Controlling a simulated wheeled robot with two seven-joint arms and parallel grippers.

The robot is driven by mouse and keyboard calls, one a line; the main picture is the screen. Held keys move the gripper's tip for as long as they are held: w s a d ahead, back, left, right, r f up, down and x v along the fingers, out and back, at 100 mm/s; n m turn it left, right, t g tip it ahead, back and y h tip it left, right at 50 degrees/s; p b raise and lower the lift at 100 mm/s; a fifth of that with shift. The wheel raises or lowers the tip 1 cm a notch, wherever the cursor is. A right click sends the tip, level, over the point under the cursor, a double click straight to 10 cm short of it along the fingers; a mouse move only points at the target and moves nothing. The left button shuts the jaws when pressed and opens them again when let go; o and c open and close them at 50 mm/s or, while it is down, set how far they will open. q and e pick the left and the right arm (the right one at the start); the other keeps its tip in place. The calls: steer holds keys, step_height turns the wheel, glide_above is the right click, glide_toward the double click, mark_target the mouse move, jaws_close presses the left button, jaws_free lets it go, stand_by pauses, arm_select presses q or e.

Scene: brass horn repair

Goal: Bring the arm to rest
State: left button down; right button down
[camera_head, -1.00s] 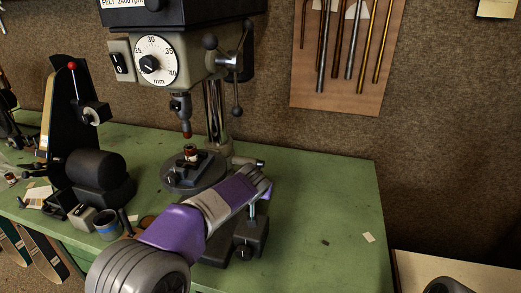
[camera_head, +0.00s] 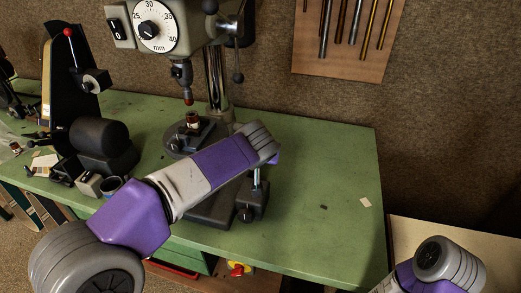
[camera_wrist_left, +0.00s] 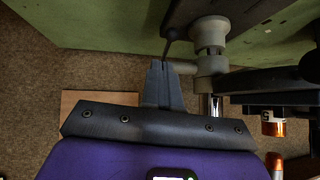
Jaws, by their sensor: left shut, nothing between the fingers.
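My left arm (camera_head: 185,185), purple and grey, reaches in from the lower left in front of the drill press. Its far end (camera_head: 262,140) is over the green bench, by the press base; the gripper fingers are hidden there by the arm. In the left wrist view my left gripper (camera_wrist_left: 162,85) shows as two dark fingers close together, shut and empty. They point toward the grey press parts (camera_wrist_left: 211,50); I cannot tell the gap. Part of my right arm (camera_head: 440,268) shows at the lower right; its gripper is out of view.
The drill press (camera_head: 215,85) stands on the green bench (camera_head: 310,190), with a small brass-coloured piece (camera_head: 192,119) on its round table. A black machine (camera_head: 100,145) and a blue cup (camera_head: 112,186) are to the left. The bench's right part is mostly clear.

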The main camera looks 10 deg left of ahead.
arm_select(q)
steer(key=shift+s+r, duration=0.4)
steer(key=shift+s, duration=0.2)
